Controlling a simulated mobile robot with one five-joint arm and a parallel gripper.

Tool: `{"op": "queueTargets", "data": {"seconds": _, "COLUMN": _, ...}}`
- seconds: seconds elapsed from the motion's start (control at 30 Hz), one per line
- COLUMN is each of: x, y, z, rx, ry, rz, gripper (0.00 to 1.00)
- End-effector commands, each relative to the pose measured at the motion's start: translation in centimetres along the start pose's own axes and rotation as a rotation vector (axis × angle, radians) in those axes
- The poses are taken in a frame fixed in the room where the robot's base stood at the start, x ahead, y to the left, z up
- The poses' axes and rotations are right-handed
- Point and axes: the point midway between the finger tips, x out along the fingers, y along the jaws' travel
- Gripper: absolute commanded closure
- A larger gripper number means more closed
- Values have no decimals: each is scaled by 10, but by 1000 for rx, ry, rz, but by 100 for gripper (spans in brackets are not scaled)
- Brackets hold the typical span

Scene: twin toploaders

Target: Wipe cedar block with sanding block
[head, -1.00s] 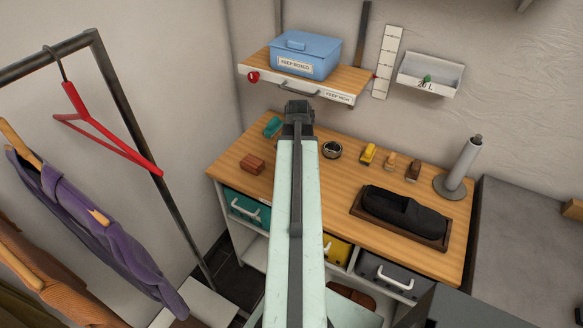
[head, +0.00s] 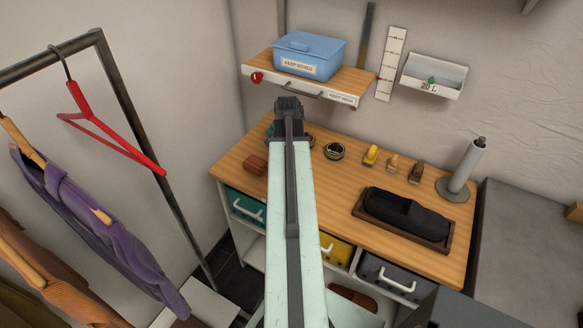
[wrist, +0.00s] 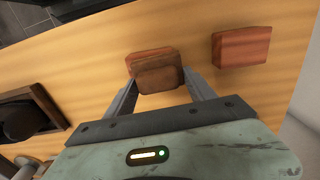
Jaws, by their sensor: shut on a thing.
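A brown block, which I take to be the sanding block (wrist: 158,76), is between the two fingers of my gripper (wrist: 157,84) in the wrist view. My gripper is shut on it. Its upper part is lighter orange-brown and its near face darker. A reddish-brown block, which I take to be the cedar block (wrist: 240,47), lies on the wooden worktop to the right of the held block, apart from it. In the head view, the cedar block (head: 255,165) lies near the worktop's left end, left of my arm. My fingertips are hidden there behind my arm.
A shelf (head: 352,99) with a blue box (head: 309,56) hangs above.

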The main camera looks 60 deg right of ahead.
Motion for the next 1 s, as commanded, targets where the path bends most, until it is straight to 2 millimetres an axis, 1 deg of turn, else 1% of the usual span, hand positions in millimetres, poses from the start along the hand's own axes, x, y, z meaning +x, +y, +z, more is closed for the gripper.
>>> {"op": "queueTargets", "data": {"seconds": 0.1, "x": 1, "y": -14, "z": -2, "rx": -2, "ry": 0, "rz": 0, "gripper": 75}}
{"op": "queueTargets", "data": {"seconds": 0.23, "x": 2, "y": -25, "z": -2, "rx": -1, "ry": 0, "rz": -1, "gripper": 75}}
{"op": "queueTargets", "data": {"seconds": 0.47, "x": 2, "y": -26, "z": -1, "rx": 0, "ry": 0, "rz": -2, "gripper": 75}}
{"op": "queueTargets", "data": {"seconds": 0.57, "x": -2, "y": -25, "z": -2, "rx": 0, "ry": 0, "rz": -2, "gripper": 75}}
{"op": "queueTargets", "data": {"seconds": 1.0, "x": -53, "y": -25, "z": -2, "rx": 0, "ry": 0, "rz": 0, "gripper": 75}}
